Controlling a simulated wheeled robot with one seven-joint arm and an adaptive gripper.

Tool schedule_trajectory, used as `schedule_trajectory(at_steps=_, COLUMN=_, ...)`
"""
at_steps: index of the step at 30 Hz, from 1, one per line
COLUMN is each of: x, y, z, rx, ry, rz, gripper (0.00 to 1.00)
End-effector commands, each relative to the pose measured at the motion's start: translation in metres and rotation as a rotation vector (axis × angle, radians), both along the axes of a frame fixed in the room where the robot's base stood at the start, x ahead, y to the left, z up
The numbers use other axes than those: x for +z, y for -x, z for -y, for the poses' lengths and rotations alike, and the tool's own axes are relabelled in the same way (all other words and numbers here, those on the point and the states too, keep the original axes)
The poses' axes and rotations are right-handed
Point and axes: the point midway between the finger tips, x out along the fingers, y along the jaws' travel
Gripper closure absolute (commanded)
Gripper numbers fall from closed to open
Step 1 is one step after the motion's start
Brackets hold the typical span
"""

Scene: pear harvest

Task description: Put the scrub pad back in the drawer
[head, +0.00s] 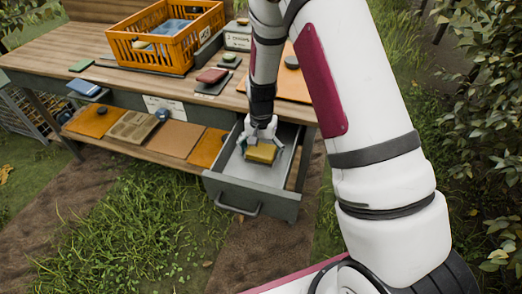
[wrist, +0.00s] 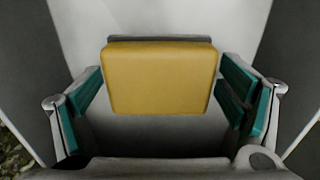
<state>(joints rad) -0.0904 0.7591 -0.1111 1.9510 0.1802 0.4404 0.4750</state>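The scrub pad (wrist: 160,78), a yellow block with a dark grey layer along its far edge, is inside the open grey drawer (head: 247,194). In the head view the scrub pad (head: 261,153) shows just below my gripper (head: 262,143), which reaches down into the drawer. In the wrist view the teal-padded fingers of my gripper (wrist: 160,92) stand to either side of the pad, spread wide, with narrow gaps beside it. The gripper looks open. Whether the pad lies flat on the drawer floor is hard to tell.
The drawer hangs under a wooden workbench (head: 45,50), its walls close around my gripper. On the bench top are an orange crate (head: 155,47), a red block (head: 211,76) and other small items. A lower shelf holds orange and brown mats (head: 176,138). Grass lies in front.

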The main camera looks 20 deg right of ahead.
Motion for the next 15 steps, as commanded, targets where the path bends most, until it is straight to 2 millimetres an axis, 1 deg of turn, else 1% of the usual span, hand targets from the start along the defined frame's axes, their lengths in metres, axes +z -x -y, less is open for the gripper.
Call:
schedule_trajectory(at_steps=11, x=0.002, y=0.000, z=0.000, rx=0.000, ry=0.000, rz=0.000, gripper=0.06)
schedule_trajectory(at_steps=14, x=0.011, y=0.000, z=0.000, rx=0.000, ry=0.000, rz=0.001, gripper=0.06)
schedule_trajectory(at_steps=15, x=0.017, y=-0.001, z=0.000, rx=0.000, ry=0.000, rz=0.004, gripper=0.06)
